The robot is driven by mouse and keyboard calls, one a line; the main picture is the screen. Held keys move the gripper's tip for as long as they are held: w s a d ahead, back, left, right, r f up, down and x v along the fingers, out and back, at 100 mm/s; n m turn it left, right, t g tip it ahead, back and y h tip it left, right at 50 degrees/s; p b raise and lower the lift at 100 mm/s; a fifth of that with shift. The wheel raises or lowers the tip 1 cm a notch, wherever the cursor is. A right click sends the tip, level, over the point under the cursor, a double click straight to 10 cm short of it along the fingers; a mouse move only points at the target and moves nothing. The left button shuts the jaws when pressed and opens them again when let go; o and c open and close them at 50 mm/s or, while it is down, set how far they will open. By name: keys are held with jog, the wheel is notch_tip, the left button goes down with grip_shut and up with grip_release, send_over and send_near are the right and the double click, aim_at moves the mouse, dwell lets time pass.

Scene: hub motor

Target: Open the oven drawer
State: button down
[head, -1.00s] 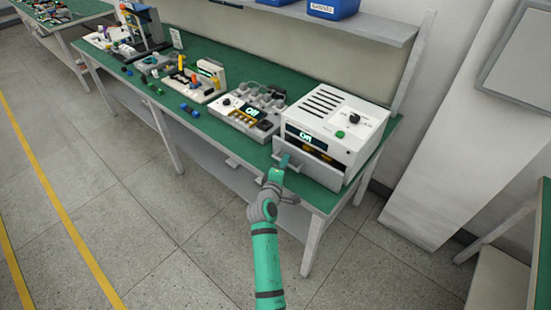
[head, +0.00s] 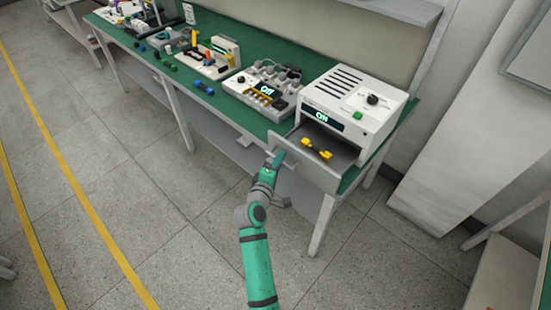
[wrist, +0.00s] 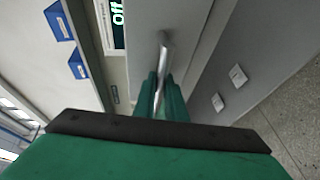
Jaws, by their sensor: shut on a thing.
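The white oven (head: 355,105) stands at the right end of the green bench, its display lit "Off". Its drawer (head: 335,170) is pulled out toward me, with a dark tray inside that bears a yellow and black part (head: 316,149). My gripper (head: 277,160) is at the drawer's front, at its left part. In the wrist view my gripper (wrist: 165,98) is shut on the metal bar handle (wrist: 164,55) of the drawer. The inside of the drawer is hidden in the wrist view.
A control panel device (head: 262,90) stands on the bench left of the oven, with more fixtures and small blue parts (head: 204,88) further left. A bench leg (head: 322,225) stands below the drawer. The floor (head: 150,220) in front is clear.

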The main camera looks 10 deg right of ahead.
jog(key=shift+d, duration=0.1)
jog(key=c, duration=2.1)
grip_release()
jog(key=v, duration=1.1)
jog(key=shift+w, duration=0.1)
